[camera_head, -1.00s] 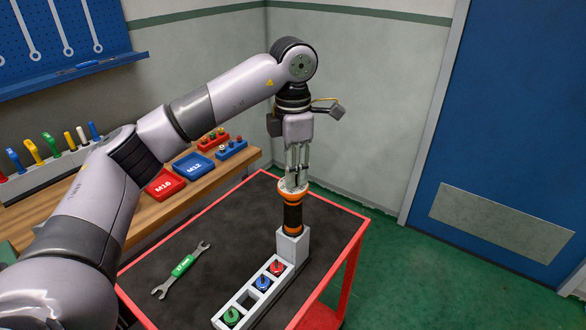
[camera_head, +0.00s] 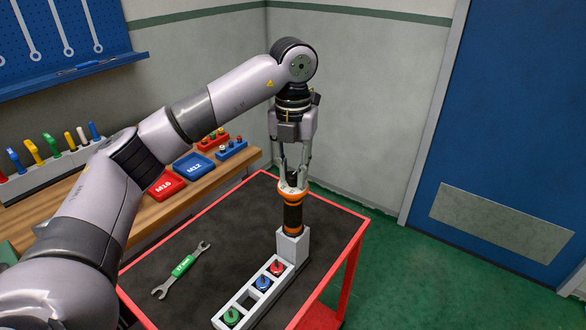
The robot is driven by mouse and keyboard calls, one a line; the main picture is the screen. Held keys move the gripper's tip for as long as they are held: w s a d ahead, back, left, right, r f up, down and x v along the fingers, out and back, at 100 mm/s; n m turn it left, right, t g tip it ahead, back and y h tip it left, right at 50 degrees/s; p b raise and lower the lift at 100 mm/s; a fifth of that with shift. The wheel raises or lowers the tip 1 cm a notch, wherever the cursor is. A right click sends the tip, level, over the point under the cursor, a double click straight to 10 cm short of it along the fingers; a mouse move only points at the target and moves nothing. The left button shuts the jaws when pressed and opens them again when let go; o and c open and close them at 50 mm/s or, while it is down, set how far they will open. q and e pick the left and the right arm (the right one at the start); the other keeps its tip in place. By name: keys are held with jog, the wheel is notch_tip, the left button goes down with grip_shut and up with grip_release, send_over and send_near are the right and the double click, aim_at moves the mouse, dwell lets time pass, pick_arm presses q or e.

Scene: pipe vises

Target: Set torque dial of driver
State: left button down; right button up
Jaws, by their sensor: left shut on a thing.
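The driver (camera_head: 292,212) stands upright in a grey holder, with a black body and orange bands. Its pale ring with a dark knob, the torque dial (camera_head: 291,182), is at the top. My left gripper (camera_head: 293,183) points straight down over the driver, its two fingers on either side of the dial and shut on it. The fingers partly cover the dial, and its markings are too small to read. My right gripper is not in view.
The grey holder (camera_head: 251,297) has red, blue and green pieces in its slots and one empty slot. A green-handled wrench (camera_head: 181,269) lies on the red-edged cart. A red M16 tray (camera_head: 164,184) and blue M12 tray (camera_head: 193,165) sit on the bench behind.

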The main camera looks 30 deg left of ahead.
aim_at(293, 174)
pick_arm(q)
jog(key=n, duration=0.4)
jog(key=shift+n, duration=0.4)
dwell(0.4)
jog(key=c, duration=1.3)
grip_release()
jog(key=shift+c, duration=0.2)
notch_tip(293, 174, up, 12)
